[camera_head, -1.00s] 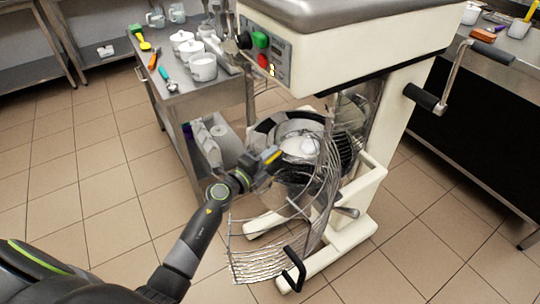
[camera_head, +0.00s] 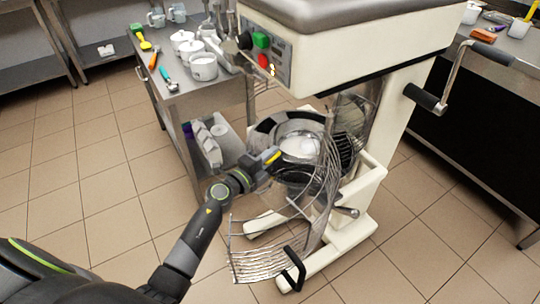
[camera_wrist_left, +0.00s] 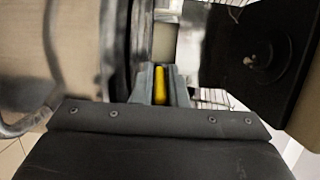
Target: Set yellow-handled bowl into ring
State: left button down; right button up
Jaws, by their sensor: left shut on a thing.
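The metal bowl (camera_head: 291,131) is at the mixer, behind the lower wire guard, with something pale showing inside it. Its yellow handle (camera_head: 271,157) points toward my left arm. My left gripper (camera_head: 263,162) is shut on this handle; in the left wrist view the yellow handle (camera_wrist_left: 160,86) sits between the two grey fingers. The bowl's metal wall (camera_wrist_left: 55,50) fills the left of that view. The black ring (camera_head: 265,128) curves around the bowl's far side; its near side is partly hidden by the gripper and guard. I cannot tell whether the bowl rests in it. My right gripper is not in view.
The wire guard (camera_head: 262,262) hangs in front of the mixer's pale base (camera_head: 345,245), close to my left forearm. A steel cart (camera_head: 187,100) with cups and tools stands left of the mixer. The tiled floor at left is clear.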

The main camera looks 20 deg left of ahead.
pick_arm(q)
jog(key=shift+f+b, duration=0.35)
jog(key=shift+f, duration=0.05)
jog(key=c, duration=1.4)
grip_release()
jog(key=shift+o, duration=0.2)
jog(key=shift+f, duration=0.15)
jog(key=shift+b+v, duration=0.5)
jog(key=shift+v, duration=8.2)
jog(key=s+a+f+n+g+y+p, duration=0.1)
jog(key=s+a+f+n+g+y, duration=0.25)
jog(key=f+n, duration=0.6)
jog(key=s+a+f+n+g+y+p, duration=0.2)
jog(key=s+a+f+n+y, duration=0.25)
jog(key=f, duration=1.05)
jog(key=s+d+f+n+g, duration=0.1)
jog(key=s+f+n+g, duration=0.2)
jog(key=s+f, duration=0.3)
jog(key=s+d+f+n+g+p, duration=0.1)
jog(key=s+f, duration=0.5)
jog(key=s, duration=0.7)
jog(key=s+d+f+n+g, duration=0.2)
jog(key=s+f+n+g, duration=0.2)
jog(key=s, duration=0.6)
notch_tip(320, 180, down, 3)
jog(key=shift+d+r+n+g+h+p, duration=0.2)
jog(key=shift+r+n+g+h+p, duration=0.15)
jog(key=shift+g, duration=0.7)
